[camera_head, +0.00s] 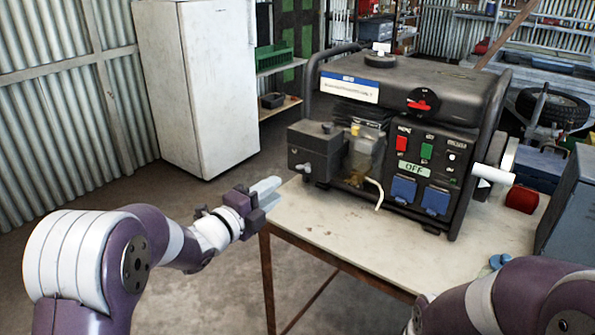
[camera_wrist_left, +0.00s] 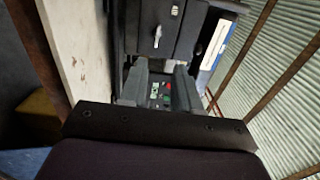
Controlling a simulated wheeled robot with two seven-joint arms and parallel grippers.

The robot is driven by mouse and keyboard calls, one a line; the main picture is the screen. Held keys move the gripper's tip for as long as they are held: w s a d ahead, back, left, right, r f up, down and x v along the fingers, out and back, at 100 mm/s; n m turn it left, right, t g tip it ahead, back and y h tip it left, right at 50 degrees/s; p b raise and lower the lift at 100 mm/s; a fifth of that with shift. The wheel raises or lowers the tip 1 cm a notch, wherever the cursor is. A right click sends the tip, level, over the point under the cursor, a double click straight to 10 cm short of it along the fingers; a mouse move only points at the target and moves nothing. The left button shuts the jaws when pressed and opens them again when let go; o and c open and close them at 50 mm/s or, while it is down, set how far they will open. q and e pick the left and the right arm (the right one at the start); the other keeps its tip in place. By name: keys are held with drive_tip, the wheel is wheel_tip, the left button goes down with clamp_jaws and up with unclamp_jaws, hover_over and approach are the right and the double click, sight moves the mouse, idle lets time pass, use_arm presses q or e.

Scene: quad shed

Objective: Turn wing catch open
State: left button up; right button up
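The generator (camera_head: 400,130) stands on the table. A small black box (camera_head: 318,145) sticks out at its left side. A small pale catch (camera_head: 307,168) shows low on the box's face. In the left wrist view a pale, narrow catch (camera_wrist_left: 157,37) stands on the dark box face (camera_wrist_left: 142,25), lengthwise up the picture. My left gripper (camera_head: 268,187) is left of and below the box, near the table's corner, apart from the catch. In the left wrist view its two fingers (camera_wrist_left: 160,88) are spread with nothing held between them. My right gripper is out of view; only part of my right arm shows.
The pale table top (camera_head: 330,225) is clear in front of the generator. A red object (camera_head: 521,199) and a blue-grey metal case (camera_head: 572,215) are at the right. A white fridge (camera_head: 195,85) stands behind at the left. Open floor lies left of the table.

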sight(302, 170)
use_arm(q)
drive_tip(key=x, duration=1)
drive_tip(key=shift+w+f, duration=0.25)
drive_tip(key=shift+w, duration=0.15)
clamp_jaws()
